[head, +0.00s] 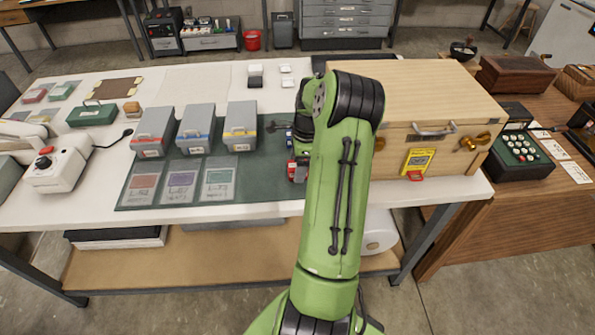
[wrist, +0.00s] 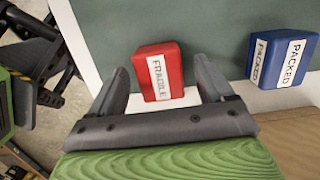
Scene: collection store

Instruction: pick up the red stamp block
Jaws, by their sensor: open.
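The red stamp block (wrist: 160,70) has a white label reading FRAGILE and sits on the dark green mat (wrist: 200,22) near its edge. In the wrist view my gripper (wrist: 160,82) is open, with one finger on each side of the red block. I cannot tell whether either finger touches it. In the head view, my green arm partly hides the red block (head: 291,172), and my gripper is hidden behind the arm.
A blue block (wrist: 282,58) labelled PACKED stands to the right of the red one. A large wooden crate (head: 400,105) stands right of my arm.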

